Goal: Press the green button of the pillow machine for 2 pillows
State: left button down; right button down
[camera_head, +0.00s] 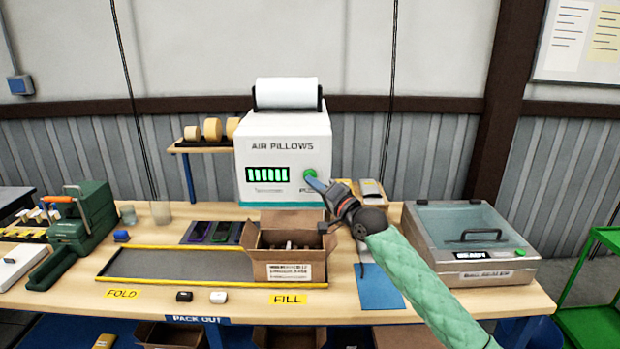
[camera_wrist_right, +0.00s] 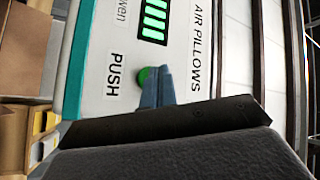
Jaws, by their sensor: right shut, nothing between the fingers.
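The white pillow machine (camera_head: 284,155), labelled AIR PILLOWS, stands at the back middle of the bench with a white roll on top. Its green button (camera_head: 310,174) is at the right of its front face, beside a green-lit bar display (camera_head: 268,174). My right gripper (camera_head: 316,184) is shut and empty, its fingertips at the button's lower edge. In the right wrist view the shut fingertips (camera_wrist_right: 156,88) cover part of the green button (camera_wrist_right: 145,77), next to the PUSH label. I cannot tell whether they touch it or press it in. My left gripper is not in view.
An open carton (camera_head: 288,268) with items inside stands in front of the machine, at the right end of a yellow-edged mat (camera_head: 150,263). A lidded grey machine (camera_head: 470,243) is at the right. A green tape device (camera_head: 82,222) is at the left.

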jog(key=shift+w, duration=0.35)
jog(key=shift+w+b, duration=0.4)
jog(key=shift+w, duration=0.05)
dwell(0.8)
jog(key=shift+s, duration=0.15)
jog(key=shift+s+p, duration=0.6)
jog(key=shift+s, duration=0.15)
jog(key=s+p, duration=0.3)
jog(key=s, duration=0.2)
dwell(0.6)
